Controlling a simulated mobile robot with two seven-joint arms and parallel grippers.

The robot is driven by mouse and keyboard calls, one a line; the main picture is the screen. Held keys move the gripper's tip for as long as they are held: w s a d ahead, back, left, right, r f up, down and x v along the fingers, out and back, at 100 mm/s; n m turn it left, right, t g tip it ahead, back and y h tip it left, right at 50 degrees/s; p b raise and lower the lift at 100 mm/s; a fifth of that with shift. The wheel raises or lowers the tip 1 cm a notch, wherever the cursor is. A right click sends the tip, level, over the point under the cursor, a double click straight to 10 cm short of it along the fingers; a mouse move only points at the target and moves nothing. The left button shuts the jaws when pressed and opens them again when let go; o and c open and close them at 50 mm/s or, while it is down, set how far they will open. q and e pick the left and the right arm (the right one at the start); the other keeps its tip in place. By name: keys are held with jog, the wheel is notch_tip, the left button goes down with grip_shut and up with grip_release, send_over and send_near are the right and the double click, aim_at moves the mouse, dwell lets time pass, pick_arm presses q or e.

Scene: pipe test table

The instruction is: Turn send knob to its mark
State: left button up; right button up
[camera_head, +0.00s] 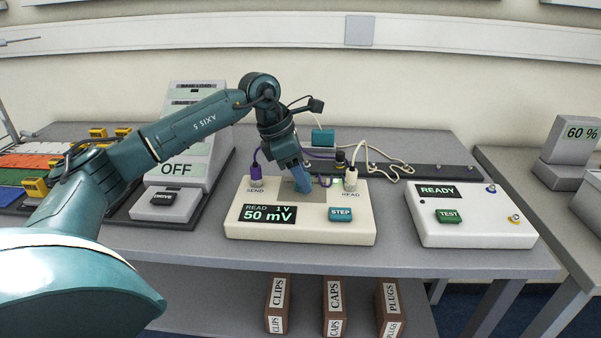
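The cream box (300,222) on the table has a SEND label (255,190) at its left, with a purple plug (256,173) above it. A READ label (350,193) is at its right, with a white plug (351,174). Its display (267,214) reads "READ 1 V 50 mV". My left gripper (302,180) points down over the grey patch in the middle of the box's top. I cannot tell whether it is open or shut. No send knob or mark can be made out; the gripper covers part of the patch. My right gripper is not in view.
A white READY box (468,216) with a TEST button stands at the right. An OFF unit (178,170) with a DRIVE button stands at the left. Cables and a dark rail (425,171) lie behind.

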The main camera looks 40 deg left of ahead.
pick_arm(q)
jog(key=shift+o, duration=0.3)
jog(key=v, duration=1.3)
jog(key=shift+r, duration=0.1)
